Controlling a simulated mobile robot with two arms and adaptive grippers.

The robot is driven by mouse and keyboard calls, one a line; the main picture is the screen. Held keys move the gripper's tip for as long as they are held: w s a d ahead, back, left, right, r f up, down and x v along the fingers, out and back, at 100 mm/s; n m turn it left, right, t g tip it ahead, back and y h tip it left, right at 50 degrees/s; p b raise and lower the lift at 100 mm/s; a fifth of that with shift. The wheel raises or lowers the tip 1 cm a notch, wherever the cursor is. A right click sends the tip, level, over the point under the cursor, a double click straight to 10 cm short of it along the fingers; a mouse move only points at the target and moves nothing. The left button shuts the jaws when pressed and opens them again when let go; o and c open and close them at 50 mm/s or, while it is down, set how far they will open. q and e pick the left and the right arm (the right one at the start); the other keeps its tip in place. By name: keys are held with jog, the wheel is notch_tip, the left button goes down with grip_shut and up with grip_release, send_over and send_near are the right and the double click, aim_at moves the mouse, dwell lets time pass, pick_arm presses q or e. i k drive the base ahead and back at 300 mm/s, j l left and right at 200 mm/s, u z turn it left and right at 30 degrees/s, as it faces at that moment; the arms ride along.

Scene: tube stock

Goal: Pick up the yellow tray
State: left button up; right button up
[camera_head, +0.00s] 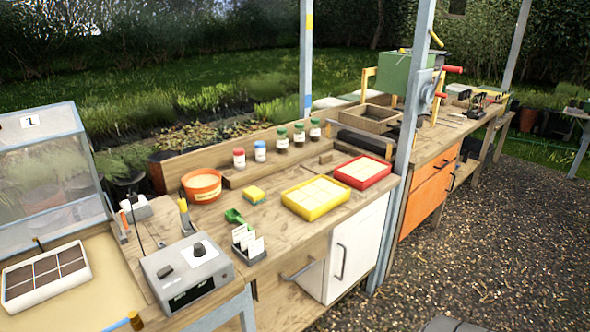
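The yellow tray (290,204) lies flat on the wooden workbench, near its front edge. Pale square blocks or cells fill its inside. A red tray (387,179) of similar shape lies just to the right and slightly behind it. Neither of my grippers shows in the head view, and nothing touches the yellow tray.
A yellow sponge (254,194), an orange pot (201,187) and a green scoop (235,216) are left of the tray. Several jars stand on the shelf behind. A grey post (408,130) rises right of the red tray. Gravel ground (480,235) lies open in front.

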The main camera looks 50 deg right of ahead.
aim_at(313, 198)
jog(key=z, duration=1.55)
